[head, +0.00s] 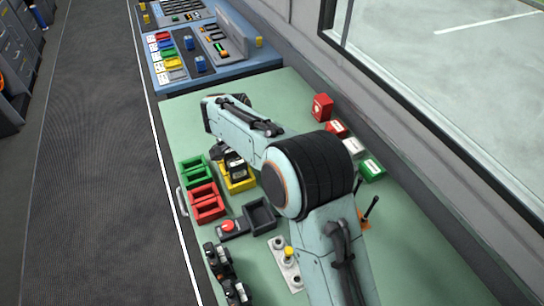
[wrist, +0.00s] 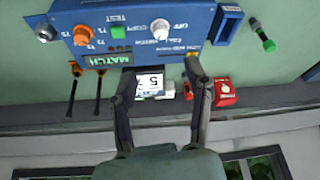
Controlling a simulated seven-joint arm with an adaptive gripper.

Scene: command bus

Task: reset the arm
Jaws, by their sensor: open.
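My gripper (wrist: 160,68) is open in the wrist view, its two dark fingers spread apart with no object held between them. The fingertips overlap the lower edge of a blue control panel (wrist: 140,45) in the picture; I cannot tell whether they touch it. A white card with a 5 (wrist: 150,83) shows between the fingers.
In the head view, green (head: 193,172), red (head: 207,203) and yellow (head: 240,183) trays and a black tray (head: 262,217) lie left of my arm. Red, white and green boxes line the window side. A blue console (head: 215,70) stands at the far end.

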